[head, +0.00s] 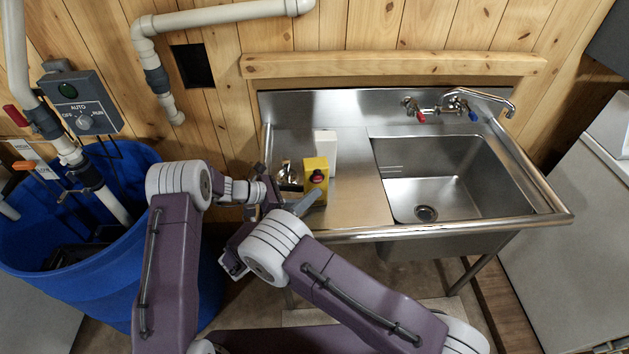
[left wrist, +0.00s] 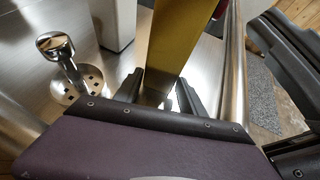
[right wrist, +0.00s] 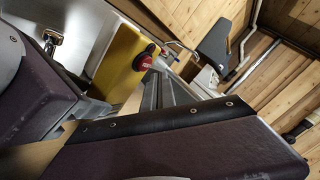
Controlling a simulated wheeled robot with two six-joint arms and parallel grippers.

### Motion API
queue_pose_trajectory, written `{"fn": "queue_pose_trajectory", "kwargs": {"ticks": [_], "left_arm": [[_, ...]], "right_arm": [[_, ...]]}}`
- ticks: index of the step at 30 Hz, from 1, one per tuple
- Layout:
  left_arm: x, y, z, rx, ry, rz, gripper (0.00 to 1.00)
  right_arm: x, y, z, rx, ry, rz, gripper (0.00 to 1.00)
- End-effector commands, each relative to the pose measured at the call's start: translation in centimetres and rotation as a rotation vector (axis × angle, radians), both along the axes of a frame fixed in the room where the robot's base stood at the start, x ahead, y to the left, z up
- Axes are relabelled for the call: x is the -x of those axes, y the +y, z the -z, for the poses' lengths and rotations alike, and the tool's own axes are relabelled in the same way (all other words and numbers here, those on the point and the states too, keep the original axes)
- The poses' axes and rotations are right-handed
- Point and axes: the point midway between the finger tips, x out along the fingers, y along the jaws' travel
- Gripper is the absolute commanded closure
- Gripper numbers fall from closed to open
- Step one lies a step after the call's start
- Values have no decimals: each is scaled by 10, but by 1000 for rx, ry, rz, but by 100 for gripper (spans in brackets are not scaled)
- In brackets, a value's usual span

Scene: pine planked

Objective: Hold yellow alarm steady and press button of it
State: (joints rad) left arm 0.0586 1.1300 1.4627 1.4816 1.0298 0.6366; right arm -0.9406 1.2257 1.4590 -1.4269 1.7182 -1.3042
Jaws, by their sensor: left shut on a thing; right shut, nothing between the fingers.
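The yellow alarm (head: 316,163) stands upright near the front left edge of the steel sink counter, with a red button (head: 318,176) on its front face. In the left wrist view my left gripper (left wrist: 161,88) is shut on the sides of the yellow alarm (left wrist: 176,45). My right gripper (head: 309,202) is shut and empty, with its tips just in front of and below the button. In the right wrist view the red button (right wrist: 143,61) shows beside the right fingers; I cannot tell whether they touch it. The left fingers are mostly hidden in the head view.
A white box (head: 326,142) stands right behind the alarm. A small chrome fitting (left wrist: 55,45) is on the counter to its left. The sink basin (head: 440,180) lies to the right, and a blue barrel (head: 60,235) stands at the left.

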Motion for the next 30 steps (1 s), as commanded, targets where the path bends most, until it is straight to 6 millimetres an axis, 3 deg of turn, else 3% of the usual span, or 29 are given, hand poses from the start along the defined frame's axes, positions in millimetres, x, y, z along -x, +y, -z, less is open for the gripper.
{"fn": "queue_pose_trajectory", "kwargs": {"ticks": [12, 30], "left_arm": [[-2, 2, 0, -2, 0, -6, 75], [-2, 2, 0, -2, -2, -7, 75]], "right_arm": [[36, 1, 0, 4, 1, 1, 100], [36, 0, 0, 4, 1, 2, 100]]}}
